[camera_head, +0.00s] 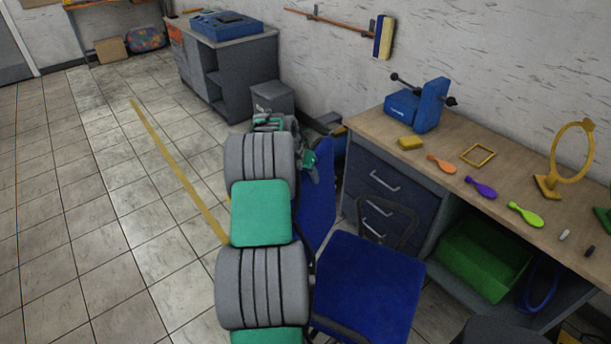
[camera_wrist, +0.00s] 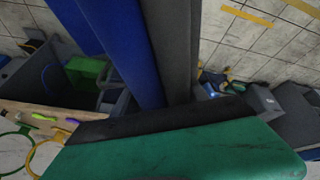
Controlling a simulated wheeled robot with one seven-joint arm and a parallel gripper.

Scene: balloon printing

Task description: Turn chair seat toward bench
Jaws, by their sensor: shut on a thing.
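The chair has a blue seat (camera_head: 368,285) in front of the bench and an upright blue backrest (camera_head: 319,195) on the seat's left side. The bench (camera_head: 466,163) has a wooden top and runs along the wall at the right. My gripper (camera_head: 311,164) is at the backrest's top edge, shut on it. In the wrist view the blue backrest (camera_wrist: 128,55) and its dark grey back (camera_wrist: 172,45) run right up to my gripper. The fingertips are mostly hidden. My arm covers the floor left of the chair.
On the bench are a blue press (camera_head: 418,104), several coloured balloons (camera_head: 480,187) and a yellow ring stand (camera_head: 570,155). A green crate (camera_head: 482,258) is under it. Drawers (camera_head: 391,200) stand behind the chair. A grey cabinet (camera_head: 232,66) is at the back. Tiled floor at left is clear.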

